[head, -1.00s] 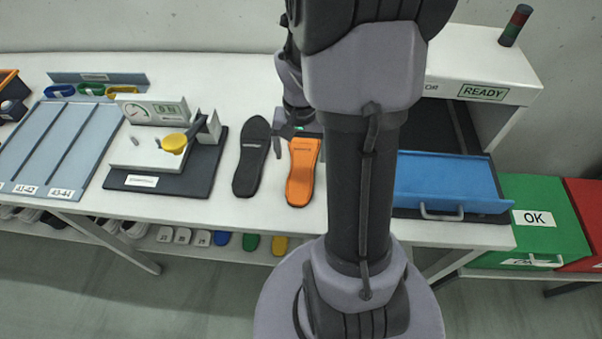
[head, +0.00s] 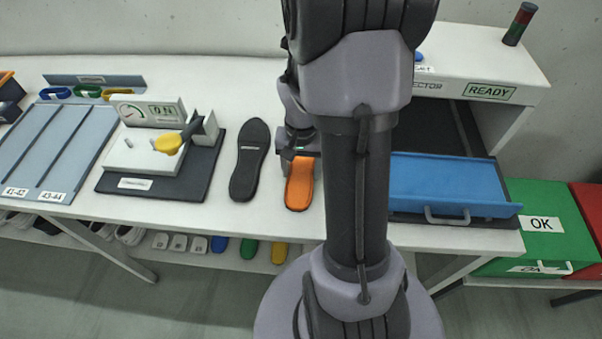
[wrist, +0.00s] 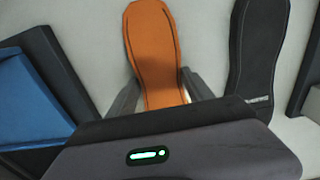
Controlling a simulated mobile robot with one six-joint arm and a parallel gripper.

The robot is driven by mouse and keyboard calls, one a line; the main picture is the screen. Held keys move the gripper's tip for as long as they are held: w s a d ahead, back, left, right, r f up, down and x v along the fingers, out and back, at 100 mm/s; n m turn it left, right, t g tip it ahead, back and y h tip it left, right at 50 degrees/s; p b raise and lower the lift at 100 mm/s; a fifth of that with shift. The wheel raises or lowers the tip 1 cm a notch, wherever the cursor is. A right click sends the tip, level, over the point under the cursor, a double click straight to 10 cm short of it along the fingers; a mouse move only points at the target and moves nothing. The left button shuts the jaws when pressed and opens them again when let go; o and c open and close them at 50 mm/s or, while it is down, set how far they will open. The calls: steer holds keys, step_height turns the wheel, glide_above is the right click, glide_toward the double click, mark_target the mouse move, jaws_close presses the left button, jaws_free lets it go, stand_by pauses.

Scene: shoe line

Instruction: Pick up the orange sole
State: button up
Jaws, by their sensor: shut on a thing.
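The orange sole (head: 300,190) lies on the white table to the right of a black sole (head: 249,160). My gripper (head: 299,163) is over the far end of the orange sole and covers that end in the head view. In the wrist view the orange sole (wrist: 154,50) runs between the two fingers of my gripper (wrist: 162,92), which are shut on its sides. The near part of the sole is hidden behind the gripper body there. The black sole (wrist: 258,55) lies apart, to the right in the wrist view.
A gauge device (head: 150,150) on a dark base stands left of the soles. A blue tray (head: 445,180) with a handle sits at the right, before a machine marked READY (head: 490,91). Green (head: 540,222) and red (head: 592,212) bins stand farther right.

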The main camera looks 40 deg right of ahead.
mark_target(300, 173)
steer(key=shift+r, duration=0.1)
step_height(300, 173, up, 4)
steer(key=p, duration=0.2)
steer(key=shift+a+p, duration=0.15)
steer(key=shift+p, duration=0.15)
steer(key=a, duration=0.5)
steer(key=a+p, duration=0.1)
steer(key=a, duration=0.4)
steer(key=a+r+p, duration=0.1)
steer(key=a, duration=0.4)
steer(key=shift+s+a, duration=0.1)
steer(key=shift+a, duration=0.25)
steer(key=shift+s+f, duration=0.1)
